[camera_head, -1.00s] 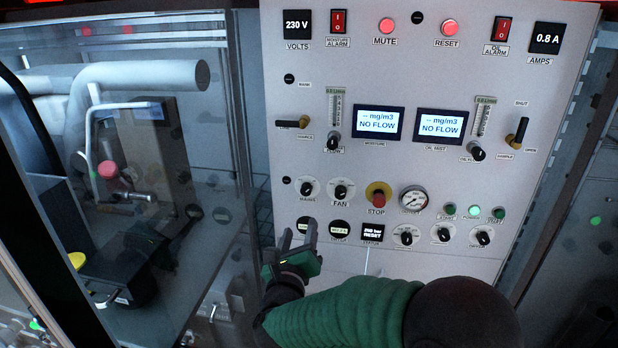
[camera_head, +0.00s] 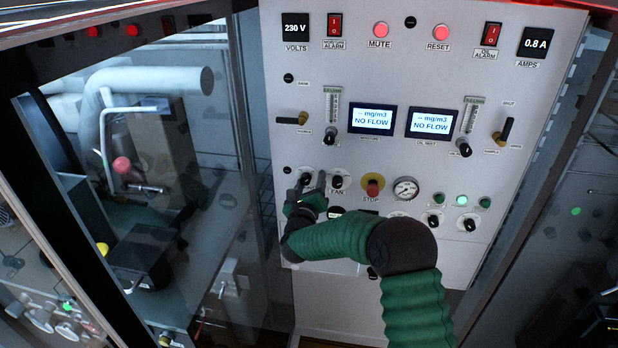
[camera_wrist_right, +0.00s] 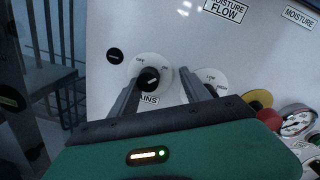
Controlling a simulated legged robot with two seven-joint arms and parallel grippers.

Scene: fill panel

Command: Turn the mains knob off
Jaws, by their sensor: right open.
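The mains knob (camera_wrist_right: 149,78) is a black knob on a round white dial at the lower left of the panel. In the right wrist view it shows between my two fingers, nearer the left one, with its OFF mark at the upper left. In the head view the knob (camera_head: 306,178) is partly covered by my gripper. My right gripper (camera_head: 312,184) is open in front of it, fingers pointing at the panel. I cannot tell whether a finger touches the knob. My left gripper is not in view.
The fan knob (camera_head: 337,182) is close on the right, near my right finger. Further right are the red stop button (camera_head: 373,186) on yellow and a pressure gauge (camera_head: 405,188). A glass-walled cabinet (camera_head: 150,150) stands to the left.

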